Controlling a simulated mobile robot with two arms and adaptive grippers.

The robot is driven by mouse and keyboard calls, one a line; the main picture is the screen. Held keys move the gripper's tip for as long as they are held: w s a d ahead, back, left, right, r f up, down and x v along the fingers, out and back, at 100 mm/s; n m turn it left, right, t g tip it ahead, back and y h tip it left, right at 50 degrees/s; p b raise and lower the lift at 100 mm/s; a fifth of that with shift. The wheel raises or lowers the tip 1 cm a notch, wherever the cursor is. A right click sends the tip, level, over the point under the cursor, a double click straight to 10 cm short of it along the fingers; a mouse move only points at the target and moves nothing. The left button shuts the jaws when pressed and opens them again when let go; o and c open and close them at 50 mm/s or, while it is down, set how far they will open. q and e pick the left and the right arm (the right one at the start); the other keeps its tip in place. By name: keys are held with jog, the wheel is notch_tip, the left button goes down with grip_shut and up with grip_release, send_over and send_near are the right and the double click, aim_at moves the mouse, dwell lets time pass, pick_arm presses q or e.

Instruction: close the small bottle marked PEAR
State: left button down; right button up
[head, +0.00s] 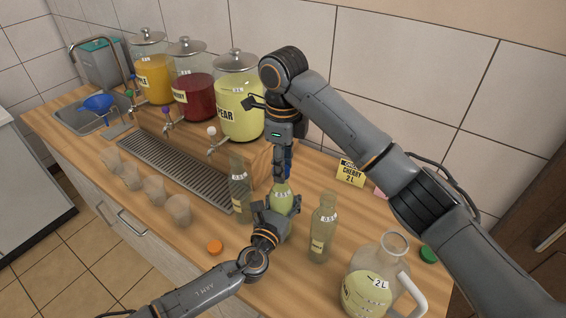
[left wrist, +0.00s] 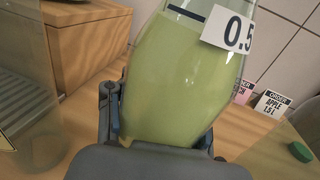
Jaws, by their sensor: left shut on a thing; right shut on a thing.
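A small clear bottle (head: 282,195) filled with pale green liquid stands upright on the counter. Its "0.5" tag shows, but I cannot read a name on it. My left gripper (head: 276,208) is shut around its body, and the bottle also fills the left wrist view (left wrist: 175,85). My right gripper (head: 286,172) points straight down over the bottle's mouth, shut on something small. Its fingers hide that thing and the bottle's top, so I cannot tell whether a cap is seated. The large PEAR dispenser (head: 239,108) stands behind, holding pale green liquid.
Two small bottles stand at either side, one left (head: 239,187) and one right (head: 322,230). A 2 L jug (head: 366,290) is at the front right. An orange cap (head: 214,247) and a green cap (head: 428,254) lie on the counter. Several cups line the left edge.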

jog(key=shift+m, duration=0.8)
jog(key=o, duration=0.7)
jog(key=shift+c, duration=0.2)
jog(key=shift+r, duration=0.15)
jog(key=shift+r, duration=2.1)
